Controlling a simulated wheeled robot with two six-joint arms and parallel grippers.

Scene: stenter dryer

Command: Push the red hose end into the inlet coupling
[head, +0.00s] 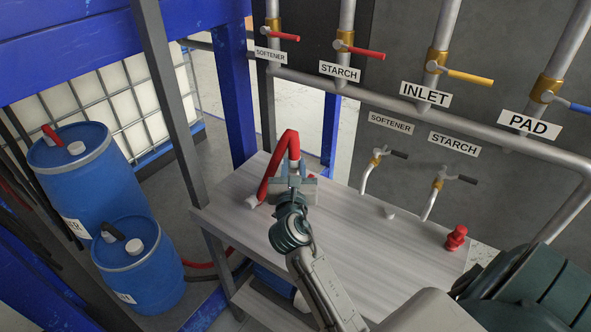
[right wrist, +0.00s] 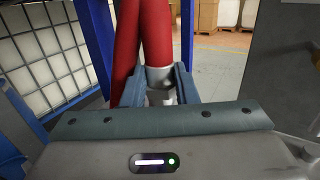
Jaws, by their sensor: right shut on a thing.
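The red hose (head: 290,143) rises from my right gripper (head: 294,181), bends over, and comes down on the left toward the bench. My right gripper is shut on the red hose end, above the left part of the bench. In the right wrist view the two fingers (right wrist: 155,85) close on a grey collar of the hose end (right wrist: 160,75). A pale metal part shows below the collar, partly hidden. The INLET sign (head: 425,95) hangs on the pipework under a valve with a yellow handle. I cannot make out which part is the inlet coupling. My left gripper is out of view.
The grey bench (head: 350,235) has clear room at its middle. A red fitting (head: 457,238) and a small white stub (head: 389,213) stand on it. Two bent taps (head: 370,171) stick out behind. Blue drums (head: 80,175) stand at the left, beyond a grey post (head: 172,100).

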